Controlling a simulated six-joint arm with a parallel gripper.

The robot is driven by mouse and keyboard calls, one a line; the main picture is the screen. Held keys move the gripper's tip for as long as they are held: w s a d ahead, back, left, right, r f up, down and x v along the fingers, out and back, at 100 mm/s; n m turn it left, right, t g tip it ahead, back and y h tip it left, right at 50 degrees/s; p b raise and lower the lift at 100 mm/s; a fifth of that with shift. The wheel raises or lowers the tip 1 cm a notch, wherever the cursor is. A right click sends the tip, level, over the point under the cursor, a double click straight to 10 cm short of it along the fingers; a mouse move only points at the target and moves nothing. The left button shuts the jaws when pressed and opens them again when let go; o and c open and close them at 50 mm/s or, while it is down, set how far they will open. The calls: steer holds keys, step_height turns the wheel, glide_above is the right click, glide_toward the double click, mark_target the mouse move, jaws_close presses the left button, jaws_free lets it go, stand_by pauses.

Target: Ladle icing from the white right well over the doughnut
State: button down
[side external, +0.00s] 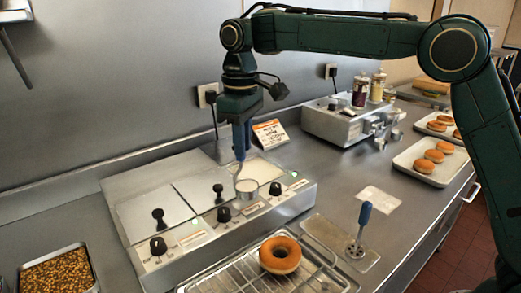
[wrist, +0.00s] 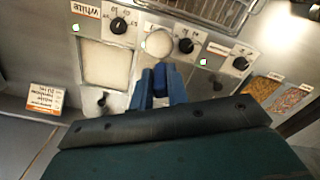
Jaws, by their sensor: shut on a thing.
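My gripper (side external: 240,118) is shut on the blue handle of a ladle (side external: 246,188), which hangs upright below it. The ladle bowl shows a pale surface and is above the front of the warmer, beside the open right well (side external: 262,169) of white icing. In the wrist view, the blue handle is between my gripper's fingers (wrist: 160,85). The pale ladle bowl (wrist: 158,42) is to the right of the white-filled well (wrist: 104,63), near the knobs. The doughnut (side external: 280,254) lies on a wire rack in front of the warmer and has a bare brown top.
The warmer's other wells (side external: 152,212) have lids. A second blue-handled tool (side external: 363,222) stands on a small tray right of the rack (side external: 225,277). A tray of brown bits (side external: 57,272) is at the left. Trays of doughnuts (side external: 432,162) and a second machine (side external: 335,122) are further right.

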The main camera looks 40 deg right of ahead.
steer(key=s+a+f+m, duration=0.1)
steer(key=s+a+m, duration=0.4)
steer(key=s+m, duration=0.4)
steer(key=shift+s+m, duration=0.3)
steer(key=shift+s, duration=0.35)
steer(key=shift+a+f, duration=0.1)
steer(key=shift+f, duration=1.4)
steer(key=shift+s+d, duration=0.2)
steer(key=shift+d, duration=0.1)
steer(key=shift+s+d+y, duration=0.5)
steer(key=shift+s+y, duration=0.05)
steer(key=shift+y, duration=0.05)
steer(key=shift+s+d+r+t+y, duration=0.15)
steer(key=shift+s+d+t+y, duration=0.45)
steer(key=shift+s+d+y, duration=0.55)
steer(key=shift+s+d, duration=0.2)
steer(key=shift+d, duration=0.05)
steer(key=shift+s+d+y, duration=0.15)
steer(key=shift+d+y, duration=0.3)
steer(key=shift+d, duration=0.65)
